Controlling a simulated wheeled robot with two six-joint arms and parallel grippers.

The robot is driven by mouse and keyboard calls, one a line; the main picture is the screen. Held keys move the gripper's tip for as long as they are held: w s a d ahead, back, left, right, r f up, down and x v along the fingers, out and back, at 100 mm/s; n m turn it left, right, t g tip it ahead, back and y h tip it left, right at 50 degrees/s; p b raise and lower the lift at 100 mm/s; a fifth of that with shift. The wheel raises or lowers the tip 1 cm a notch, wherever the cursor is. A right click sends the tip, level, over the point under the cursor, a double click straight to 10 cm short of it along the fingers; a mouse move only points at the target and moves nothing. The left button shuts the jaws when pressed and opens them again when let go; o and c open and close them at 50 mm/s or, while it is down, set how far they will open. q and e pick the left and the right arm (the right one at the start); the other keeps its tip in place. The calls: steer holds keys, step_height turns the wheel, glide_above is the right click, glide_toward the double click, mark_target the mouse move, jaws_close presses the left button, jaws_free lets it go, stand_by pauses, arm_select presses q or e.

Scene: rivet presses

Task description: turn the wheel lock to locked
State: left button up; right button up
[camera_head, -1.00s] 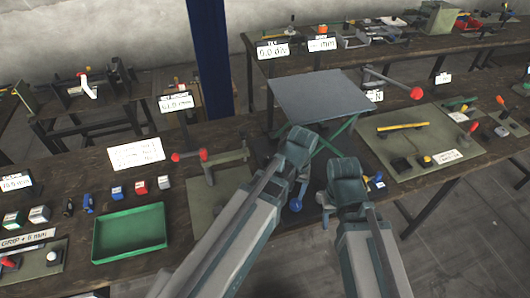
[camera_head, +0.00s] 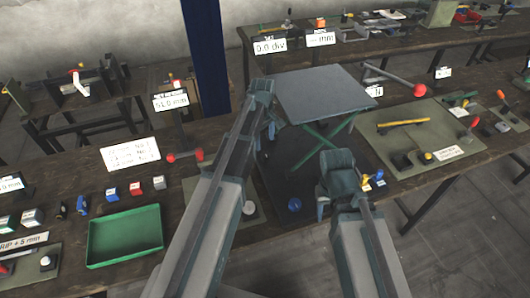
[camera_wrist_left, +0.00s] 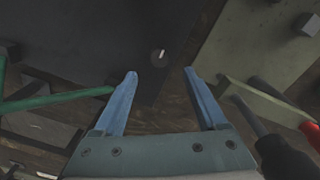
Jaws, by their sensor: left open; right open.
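The left wrist view shows a small round dark knob (camera_wrist_left: 159,56) with a white mark on a dark plate (camera_wrist_left: 85,40). It may be the wheel lock; I cannot read its setting. My left gripper (camera_wrist_left: 160,73) is open and empty, its blue fingertips just short of the knob in the picture and apart from it. In the head view, my left gripper (camera_head: 271,124) is beside the left side of the lift table (camera_head: 318,92) with green crossed legs. My right gripper (camera_head: 322,205) is in front of that table near a blue knob (camera_head: 294,204); its fingers are mostly hidden.
A green tray (camera_head: 125,236) lies at left. Another tan plate (camera_head: 440,135) with a yellow bar lies at right.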

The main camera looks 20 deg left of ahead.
mark_target(265, 154)
arm_select(q)
steer(key=shift+f, duration=0.15)
step_height(265, 154, down, 7)
steer(key=b, duration=0.7)
steer(key=shift+w+f+b, duration=0.1)
steer(key=shift+f+b, duration=0.05)
steer(key=shift+b, duration=0.15)
jaws_close()
